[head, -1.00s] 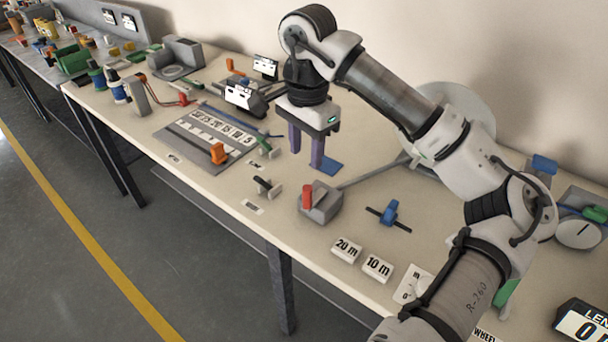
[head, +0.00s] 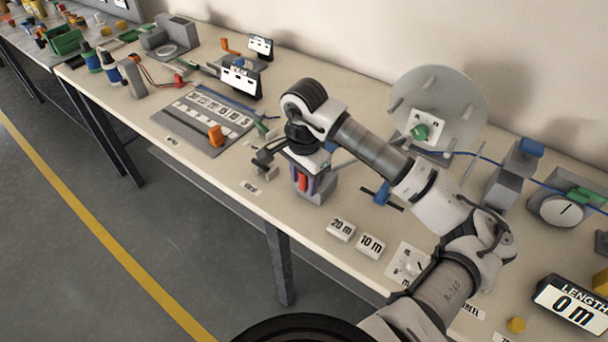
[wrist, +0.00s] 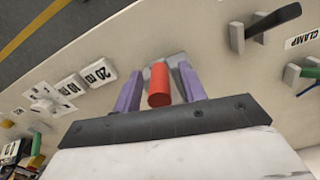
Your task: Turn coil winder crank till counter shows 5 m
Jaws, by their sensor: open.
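The red crank handle (head: 302,183) stands upright on a grey block (head: 321,190) near the table's front edge. My gripper (head: 303,188) is over it, with purple fingers apart on either side of the handle. In the wrist view the red handle (wrist: 159,86) sits between the open fingers (wrist: 160,76), with a gap on both sides. The winder's grey disc (head: 468,107), with pegs and a green hub (head: 420,132), stands at the back. The length counter (head: 572,303) at the lower right reads 0 m.
A blue cable (head: 487,159) runs right from the disc past grey posts to a dial unit (head: 560,211). A blue-handled part (head: 382,193) and tiles marked 20 m (head: 341,229) and 10 m (head: 370,245) lie right of the crank. A black clamp lever (head: 268,155) is close on the left.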

